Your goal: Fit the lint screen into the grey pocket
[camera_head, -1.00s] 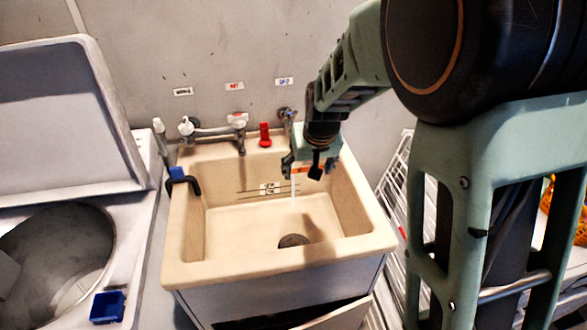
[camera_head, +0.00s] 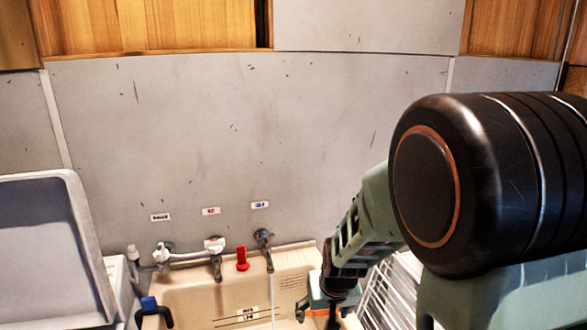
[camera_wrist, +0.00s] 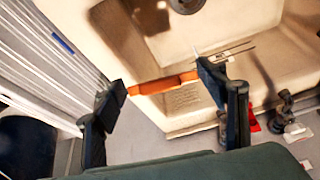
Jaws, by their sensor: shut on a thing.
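In the wrist view my gripper (camera_wrist: 161,84) has its two dark fingers at the ends of a thin orange bar (camera_wrist: 165,83), and it is shut on it. I take this bar to be the lint screen seen edge on; its mesh does not show. The bar is over the rim of the beige sink. In the head view my gripper is low at the right side of the sink, mostly cut off by the lower edge, with a bit of orange showing. I cannot make out the grey pocket in either view.
The beige sink (camera_head: 180,297) stands against the grey wall, with taps (camera_head: 214,246), a red item (camera_head: 242,259) and a running stream of water. A raised grey lid (camera_head: 45,250) is at left. A white wire rack (camera_head: 385,285) stands right of the sink.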

